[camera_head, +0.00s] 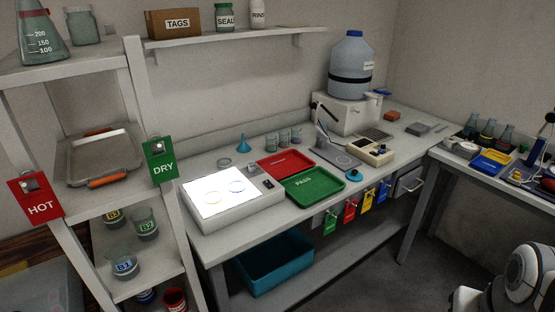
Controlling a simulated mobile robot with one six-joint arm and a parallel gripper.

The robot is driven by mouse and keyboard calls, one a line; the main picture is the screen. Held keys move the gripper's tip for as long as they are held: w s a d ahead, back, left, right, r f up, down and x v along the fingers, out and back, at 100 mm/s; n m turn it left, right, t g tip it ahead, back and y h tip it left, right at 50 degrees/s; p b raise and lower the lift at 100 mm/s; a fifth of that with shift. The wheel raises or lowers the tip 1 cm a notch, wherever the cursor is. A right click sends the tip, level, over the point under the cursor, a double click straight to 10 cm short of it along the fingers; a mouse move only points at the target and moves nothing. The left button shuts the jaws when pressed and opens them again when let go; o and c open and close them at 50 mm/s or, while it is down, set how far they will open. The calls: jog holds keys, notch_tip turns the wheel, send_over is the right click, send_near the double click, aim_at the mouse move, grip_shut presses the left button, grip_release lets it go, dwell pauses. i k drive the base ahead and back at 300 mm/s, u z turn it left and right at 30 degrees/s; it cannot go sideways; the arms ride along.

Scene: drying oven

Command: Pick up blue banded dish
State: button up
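The blue banded dish (237,186) is a round, clear dish with a blue rim. It lies on the right part of the bright white panel of a light box (241,211) on the bench. A similar dish with a yellow band (214,198) lies just left of it on the same panel, apart from it. Nothing covers the blue banded dish. White rounded parts of my arm show at the lower right corner, far from the dish. My gripper's fingers are not in view.
A red tray (286,160) and green PASS tray (313,171) lie right of the light box. A clear dish (224,162), blue funnel (243,142) and several glass beakers stand behind. A shelf rack (141,100) rises at left. A teal bin (272,272) sits below.

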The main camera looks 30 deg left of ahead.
aim_at(236, 183)
jog(key=u, duration=0.95)
jog(key=i, duration=1.4)
jog(key=u, duration=0.65)
jog(key=k, duration=0.65)
jog(key=u, duration=0.2)
jog(key=i, duration=0.7)
jog(key=z, duration=0.1)
